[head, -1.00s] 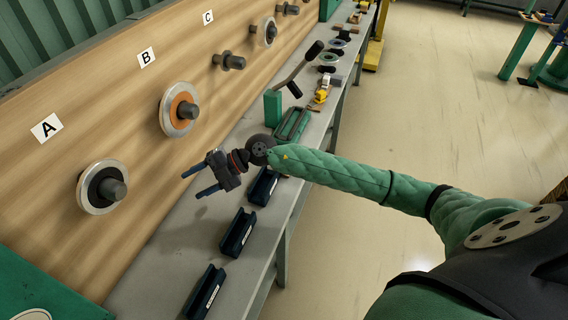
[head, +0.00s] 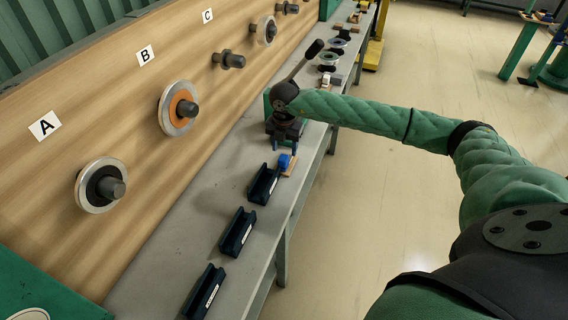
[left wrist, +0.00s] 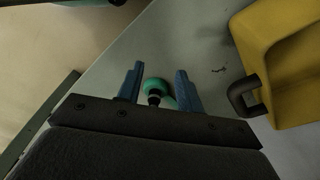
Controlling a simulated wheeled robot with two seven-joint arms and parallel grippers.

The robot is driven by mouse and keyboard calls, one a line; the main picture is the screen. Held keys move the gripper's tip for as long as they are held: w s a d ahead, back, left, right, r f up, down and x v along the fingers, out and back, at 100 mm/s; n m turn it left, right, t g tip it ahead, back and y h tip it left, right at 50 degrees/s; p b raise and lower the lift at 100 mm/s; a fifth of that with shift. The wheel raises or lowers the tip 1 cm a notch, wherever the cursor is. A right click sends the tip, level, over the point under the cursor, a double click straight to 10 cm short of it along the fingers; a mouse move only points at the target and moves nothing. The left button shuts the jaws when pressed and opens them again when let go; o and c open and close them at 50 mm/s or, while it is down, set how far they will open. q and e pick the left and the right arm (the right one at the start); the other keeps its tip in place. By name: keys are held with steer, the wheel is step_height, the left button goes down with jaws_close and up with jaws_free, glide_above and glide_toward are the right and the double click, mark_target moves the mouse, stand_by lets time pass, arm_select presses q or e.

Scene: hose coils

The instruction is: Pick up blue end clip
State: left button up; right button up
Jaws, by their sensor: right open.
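A small blue clip (head: 284,161) sits on a light wooden block (head: 288,170) on the bench, just beyond the farthest dark holder. My right gripper (head: 284,149) is just above and behind the clip in the head view, its blue fingers apart and pointing down. I cannot tell whether a finger touches the clip. My left gripper shows only in the left wrist view (left wrist: 160,68). Its fingers are apart. A green and black round-headed object (left wrist: 157,90) shows between them, seemingly beyond the tips and not gripped.
Several dark holders, one here (head: 238,232), line the bench's front edge. Discs hang on pegs, such as the orange-centred one (head: 178,108), on the wooden board (head: 60,190). A yellow bin (left wrist: 285,60) stands at right in the left wrist view.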

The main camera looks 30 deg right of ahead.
mark_target(284, 156)
steer(key=shift+f, duration=0.55)
steer(key=shift+s+a+f, duration=0.1)
steer(key=shift+f, duration=0.2)
step_height(284, 156, down, 4)
steer(key=shift+s+a+f+b, duration=0.1)
steer(key=shift+s+b, duration=0.05)
steer(key=shift+b, duration=0.5)
steer(key=shift+f, duration=0.1)
arm_select(q)
steer(key=r, duration=0.4)
steer(key=shift+w+d+r, duration=0.15)
steer(key=shift+w+d, duration=0.05)
steer(key=shift+d, duration=0.05)
arm_select(e)
steer(key=shift+c, duration=0.2)
steer(key=c, duration=1.1)
